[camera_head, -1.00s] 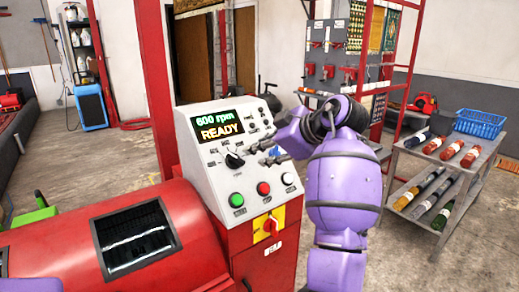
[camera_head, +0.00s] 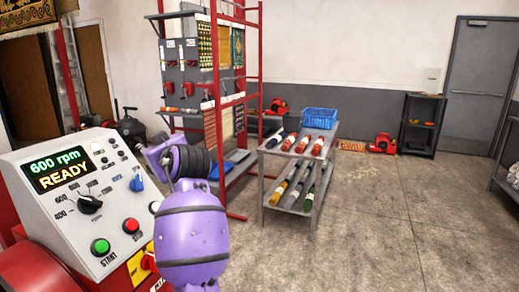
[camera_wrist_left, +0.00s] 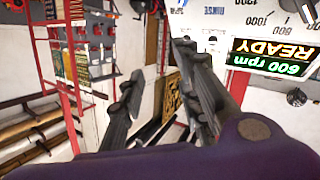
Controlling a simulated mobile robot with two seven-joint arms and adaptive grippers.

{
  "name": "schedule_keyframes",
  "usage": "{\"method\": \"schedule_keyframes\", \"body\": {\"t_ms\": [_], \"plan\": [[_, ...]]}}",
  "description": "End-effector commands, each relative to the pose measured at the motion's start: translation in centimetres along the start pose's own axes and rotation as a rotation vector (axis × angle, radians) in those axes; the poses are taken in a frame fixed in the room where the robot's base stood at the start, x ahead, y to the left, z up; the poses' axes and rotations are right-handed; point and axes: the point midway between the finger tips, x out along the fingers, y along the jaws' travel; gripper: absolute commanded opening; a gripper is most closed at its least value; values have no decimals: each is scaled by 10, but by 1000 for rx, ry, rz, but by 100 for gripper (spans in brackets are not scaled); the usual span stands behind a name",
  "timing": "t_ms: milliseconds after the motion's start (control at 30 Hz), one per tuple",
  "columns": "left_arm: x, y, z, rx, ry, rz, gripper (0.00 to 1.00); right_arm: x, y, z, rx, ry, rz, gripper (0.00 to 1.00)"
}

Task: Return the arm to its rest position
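My left gripper (camera_wrist_left: 160,62) shows in the left wrist view with its two dark fingers spread apart and nothing between them. In the head view a purple arm of mine rises in front, just right of the red machine's control panel (camera_head: 35,222). Its hand end is beyond the purple shell, and its fingers cannot be made out there. The arm looks apart from the panel. The panel display (camera_head: 60,173) reads 600 rpm READY and shows inverted in the left wrist view (camera_wrist_left: 275,57). My right gripper is not identifiable in these frames.
A grey cart (camera_head: 325,160) with several bottles and a blue basket (camera_head: 319,118) stands right of the arm. A red-framed tool rack (camera_head: 215,100) stands behind the arm. The concrete floor (camera_head: 400,235) at the right is clear.

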Motion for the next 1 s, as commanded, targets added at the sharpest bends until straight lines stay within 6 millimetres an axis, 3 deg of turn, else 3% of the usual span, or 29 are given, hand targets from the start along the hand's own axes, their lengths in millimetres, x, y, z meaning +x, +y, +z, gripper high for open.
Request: {"method": "schedule_keyframes", "body": {"t_ms": [167,233,467,600,767,1000], "plan": [[-2,2,52,195,24,173,31,-7,-2,-11,5,10,-5,40],[-7,-1,81,275,28,248,31,-9,-3,-15,7,15,-7,40],[-49,-45,194,477,-6,466,31,-19,-5,-25,8,18,-13,40],[-90,-90,260,544,-63,564,31,-27,-7,-32,9,24,-18,40],[-149,-156,326,578,-165,637,31,-34,-7,-42,8,35,-20,40],[-257,-276,406,568,-393,654,31,-42,-6,-66,4,69,-19,40]]}}
